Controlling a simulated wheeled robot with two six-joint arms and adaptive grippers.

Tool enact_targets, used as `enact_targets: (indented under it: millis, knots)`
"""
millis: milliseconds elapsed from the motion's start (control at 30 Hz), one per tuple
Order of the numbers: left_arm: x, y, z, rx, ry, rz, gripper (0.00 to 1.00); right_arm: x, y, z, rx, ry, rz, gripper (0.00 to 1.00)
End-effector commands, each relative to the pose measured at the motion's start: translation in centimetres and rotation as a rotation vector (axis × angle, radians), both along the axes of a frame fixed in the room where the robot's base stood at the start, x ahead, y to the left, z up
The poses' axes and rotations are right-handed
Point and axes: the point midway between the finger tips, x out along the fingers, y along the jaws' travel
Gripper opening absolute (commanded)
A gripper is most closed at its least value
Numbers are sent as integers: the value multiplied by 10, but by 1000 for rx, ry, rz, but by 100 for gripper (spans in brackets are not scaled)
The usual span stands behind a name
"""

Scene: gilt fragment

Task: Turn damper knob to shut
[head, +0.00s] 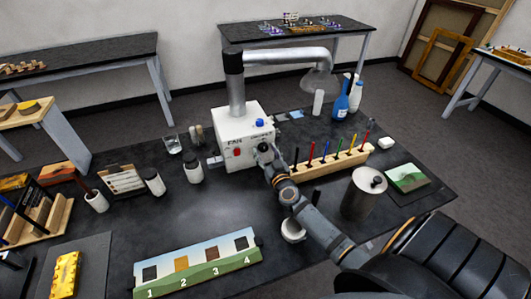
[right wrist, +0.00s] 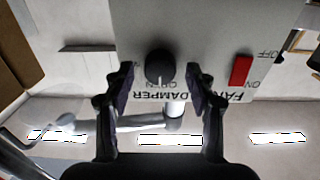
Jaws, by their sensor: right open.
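The damper knob (right wrist: 159,64) is round and black, on the white front panel of the fan box (head: 230,155). A pale mark on it points toward the word OPEN in the upside-down right wrist view. My right gripper (right wrist: 159,80) is open, with a finger on each side of the knob and a visible gap to each. In the head view my right gripper (head: 264,152) is at the box front and hides the knob. The DAMPER label shows above it there. My left gripper is not seen.
A red fan switch (right wrist: 240,70) sits beside the knob on the same panel. A wooden rack of coloured tools (head: 330,161) stands close to the right of my arm, with a metal canister (head: 359,198) nearby.

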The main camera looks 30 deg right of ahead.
Motion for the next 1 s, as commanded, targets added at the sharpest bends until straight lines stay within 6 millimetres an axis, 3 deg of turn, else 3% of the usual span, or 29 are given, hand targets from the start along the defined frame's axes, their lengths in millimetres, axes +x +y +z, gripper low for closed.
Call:
enact_targets:
  millis: [267,667,1000]
  knots:
    - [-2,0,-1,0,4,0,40,3,0,0,-1,1,1,56]
    - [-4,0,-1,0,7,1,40,3,0,0,-1,1,1,3]
    - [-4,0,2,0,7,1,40,3,-1,0,52,-11,1,2]
